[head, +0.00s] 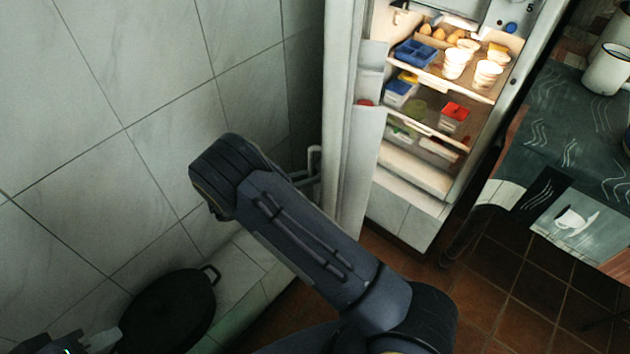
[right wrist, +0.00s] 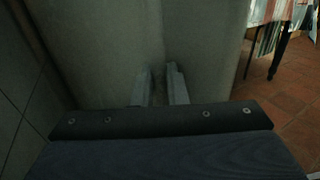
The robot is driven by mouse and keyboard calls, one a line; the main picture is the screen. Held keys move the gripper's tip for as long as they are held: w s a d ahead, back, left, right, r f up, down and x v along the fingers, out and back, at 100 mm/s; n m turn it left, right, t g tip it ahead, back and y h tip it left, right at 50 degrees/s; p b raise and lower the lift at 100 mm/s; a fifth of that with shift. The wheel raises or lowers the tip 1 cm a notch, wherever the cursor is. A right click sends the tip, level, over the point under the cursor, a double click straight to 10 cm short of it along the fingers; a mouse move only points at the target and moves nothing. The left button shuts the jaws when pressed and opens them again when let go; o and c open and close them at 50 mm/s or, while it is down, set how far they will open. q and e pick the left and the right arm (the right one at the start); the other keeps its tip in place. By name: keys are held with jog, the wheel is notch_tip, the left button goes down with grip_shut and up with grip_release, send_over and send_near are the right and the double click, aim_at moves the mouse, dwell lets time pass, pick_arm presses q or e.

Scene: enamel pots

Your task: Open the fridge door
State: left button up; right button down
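The fridge (head: 415,220) stands open in the head view, with its lit shelves showing. Its pale door (head: 343,130) is swung out to the left, near the tiled wall, and a handle (head: 314,165) shows on its outer face. My right arm crosses the middle of the head view and hides its own gripper. In the right wrist view my right gripper (right wrist: 161,88) has its two fingers apart with a narrow gap, in front of a plain grey surface that looks like the door. I see nothing held between them. My left gripper (head: 88,343) is partly cut off at the bottom left.
Food tubs (head: 455,62) and boxes fill the fridge shelves. A table with a dark patterned cloth (head: 560,120) and a white enamel mug (head: 606,70) is at the right. A black pan (head: 168,312) is at the lower left by the tiled wall (head: 100,130). Open floor (head: 490,290) lies before the fridge.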

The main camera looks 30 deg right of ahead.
jog(key=shift+w+a+r, duration=0.1)
jog(key=shift+w+a, duration=0.05)
jog(key=shift+w, duration=0.4)
jog(key=shift+w+a+r, duration=0.1)
jog(key=shift+w, duration=0.4)
jog(key=c, duration=1.5)
grip_release()
jog(key=shift+d+f, duration=0.1)
jog(key=shift+f, duration=0.1)
jog(key=shift+o, duration=0.2)
jog(key=shift+s+a+f, duration=0.1)
jog(key=shift+s+a, duration=0.1)
jog(key=a, duration=0.7)
jog(key=shift+w+a+p, duration=0.3)
jog(key=shift+w, duration=0.15)
